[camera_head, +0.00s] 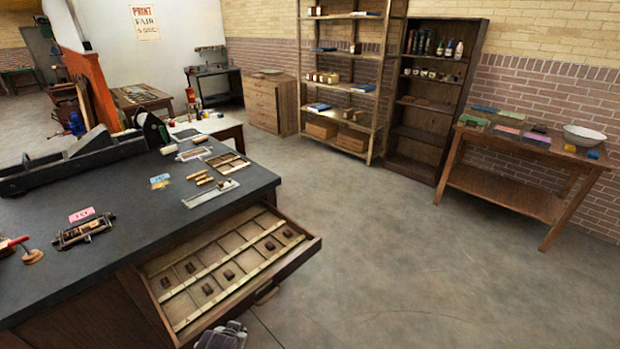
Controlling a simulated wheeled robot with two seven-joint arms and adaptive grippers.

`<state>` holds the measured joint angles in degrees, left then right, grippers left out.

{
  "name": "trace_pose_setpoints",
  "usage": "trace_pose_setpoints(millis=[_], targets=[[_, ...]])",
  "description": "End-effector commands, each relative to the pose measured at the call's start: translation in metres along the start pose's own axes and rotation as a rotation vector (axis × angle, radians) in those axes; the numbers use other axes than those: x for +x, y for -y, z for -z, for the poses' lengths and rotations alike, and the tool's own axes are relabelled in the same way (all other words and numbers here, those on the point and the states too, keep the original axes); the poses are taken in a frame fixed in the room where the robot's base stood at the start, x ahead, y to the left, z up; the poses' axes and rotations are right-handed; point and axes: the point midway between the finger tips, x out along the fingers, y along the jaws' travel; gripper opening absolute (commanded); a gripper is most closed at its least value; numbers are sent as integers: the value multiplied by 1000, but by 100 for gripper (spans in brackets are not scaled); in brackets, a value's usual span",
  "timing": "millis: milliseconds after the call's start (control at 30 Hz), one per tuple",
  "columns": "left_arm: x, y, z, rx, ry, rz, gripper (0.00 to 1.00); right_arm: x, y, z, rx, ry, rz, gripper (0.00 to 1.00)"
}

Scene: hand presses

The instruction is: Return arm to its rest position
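A grey mechanical part (222,337), which looks like part of my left arm or gripper, shows at the bottom edge, left of centre. It is just in front of the open drawer (311,243) of the dark-topped workbench (125,255). Its fingers cannot be seen, and I cannot tell whether it touches the drawer front. My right gripper is not in view. The drawer is pulled out and holds several small dark blocks (208,289) in compartments with pale dividers.
The bench top carries a black press (75,165), a metal-framed tool (84,230), a pink card (81,214) and wooden rollers (200,178). Shelves (345,75) and a wooden table (510,190) stand along the back wall. The floor (420,265) at centre and right is clear.

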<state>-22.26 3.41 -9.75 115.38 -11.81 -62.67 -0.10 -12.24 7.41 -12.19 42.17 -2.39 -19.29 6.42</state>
Motion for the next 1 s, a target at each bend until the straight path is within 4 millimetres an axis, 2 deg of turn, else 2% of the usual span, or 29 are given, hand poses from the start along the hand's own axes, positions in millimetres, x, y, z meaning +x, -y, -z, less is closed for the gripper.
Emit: trace_pose_setpoints(millis=[400,633,1000], targets=[[-92,8,-28,-62,134,-82,18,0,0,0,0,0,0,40],[-122,8,-37,-70,174,-112,18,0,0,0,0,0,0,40],[-151,7,-45,-71,211,-142,18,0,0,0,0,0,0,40]])
